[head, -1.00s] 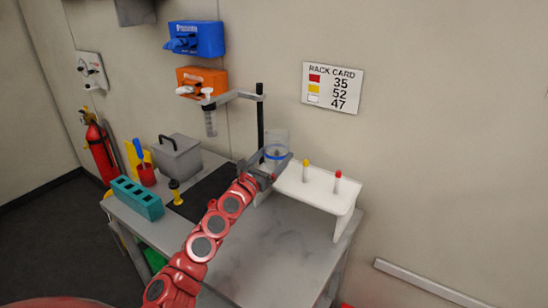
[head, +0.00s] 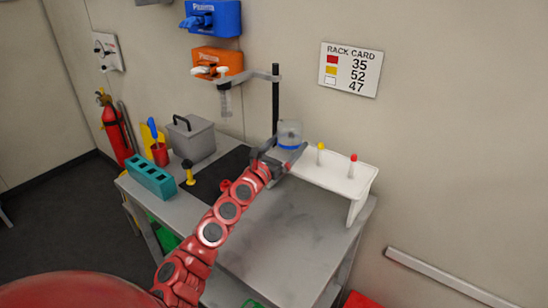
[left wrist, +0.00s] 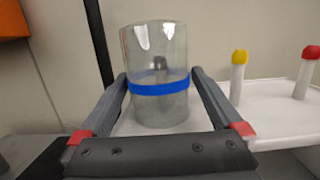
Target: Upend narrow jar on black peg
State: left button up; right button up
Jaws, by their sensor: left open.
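The clear glass jar with a blue band (head: 289,135) stands at the left end of the white rack (head: 345,183). In the left wrist view the jar (left wrist: 158,108) looks upright in line, with its closed end seeming to be on top. A dark peg tip (left wrist: 160,63) shows through the glass, so the jar appears to be over that peg. My left gripper (head: 281,152) is open, with one finger on each side of the jar; in the left wrist view (left wrist: 159,90) I cannot tell whether the fingers touch it. My right gripper is not in view.
A yellow-tipped peg (head: 320,153) and a red-tipped peg (head: 352,165) stand to the jar's right. A black stand pole (head: 275,98) rises just behind it. A grey box (head: 191,140) and teal rack (head: 150,178) are at left. The front right tabletop is clear.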

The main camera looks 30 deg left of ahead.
pick_arm(q)
jog(key=p+v, duration=0.1)
jog(key=v, duration=0.5)
jog(key=b, duration=0.2)
send_near(283, 149)
jog(key=shift+v, duration=2.4)
jog(key=shift+r, duration=0.1)
